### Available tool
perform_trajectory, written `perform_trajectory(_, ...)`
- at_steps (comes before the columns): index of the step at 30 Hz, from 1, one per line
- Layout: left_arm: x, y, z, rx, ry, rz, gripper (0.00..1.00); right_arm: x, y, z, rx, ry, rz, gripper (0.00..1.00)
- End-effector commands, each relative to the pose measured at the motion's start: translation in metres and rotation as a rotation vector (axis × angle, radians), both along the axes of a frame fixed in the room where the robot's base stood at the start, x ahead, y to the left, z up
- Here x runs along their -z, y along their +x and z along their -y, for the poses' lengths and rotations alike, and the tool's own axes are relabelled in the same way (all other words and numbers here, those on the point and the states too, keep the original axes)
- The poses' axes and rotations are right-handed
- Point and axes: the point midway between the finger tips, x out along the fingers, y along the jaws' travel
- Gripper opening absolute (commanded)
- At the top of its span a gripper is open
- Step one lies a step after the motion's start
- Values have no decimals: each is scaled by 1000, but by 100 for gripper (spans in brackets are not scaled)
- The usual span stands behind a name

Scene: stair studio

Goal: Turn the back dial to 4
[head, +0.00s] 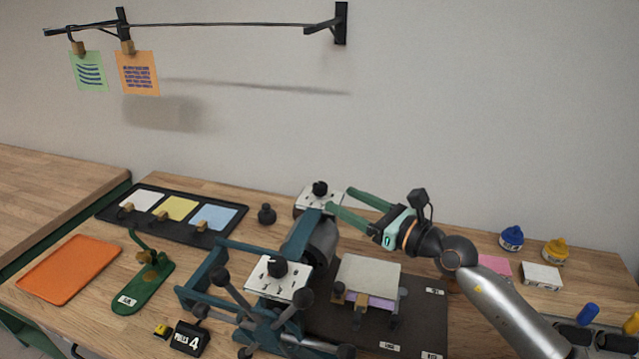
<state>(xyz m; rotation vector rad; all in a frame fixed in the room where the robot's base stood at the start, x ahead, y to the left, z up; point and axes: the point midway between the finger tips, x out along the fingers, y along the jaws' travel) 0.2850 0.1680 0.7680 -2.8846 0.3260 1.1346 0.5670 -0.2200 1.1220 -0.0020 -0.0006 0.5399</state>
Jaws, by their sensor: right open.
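The back dial (320,188) is a black knob on a white plate (312,203) at the far end of the teal press (300,240). My right gripper (341,200) has green fingers and comes in from the right. Its fingers are spread, with the tips just right of the back dial. I cannot tell whether they touch it. Part of the back plate is hidden by the near finger, and its marks are too small to read. The front dial (278,267) is a similar black knob on a marked white plate nearer me. My left gripper is out of view.
The press's crank handles (232,288) stick out in front. A black card (188,339) reads "PULLS 4". A black tray (110,212) with coloured sheets, a green stand (142,288) and an orange mat (68,268) lie left. Ink bottles (511,238) stand right.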

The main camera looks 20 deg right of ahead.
Motion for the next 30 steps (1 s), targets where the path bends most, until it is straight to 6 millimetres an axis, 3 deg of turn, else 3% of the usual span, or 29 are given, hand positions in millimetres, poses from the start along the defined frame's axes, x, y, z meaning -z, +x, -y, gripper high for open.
perform_trajectory(6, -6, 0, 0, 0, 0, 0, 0, -2, 37, -22, 0, 4, 0, 67)
perform_trajectory(12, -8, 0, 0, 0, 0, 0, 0, 0, 57, -34, 0, 3, -1, 67)
perform_trajectory(24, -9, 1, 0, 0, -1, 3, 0, 0, 64, -38, 0, 2, -1, 67)
perform_trajectory(30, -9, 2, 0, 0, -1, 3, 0, 0, 64, -38, 0, 2, -1, 46)
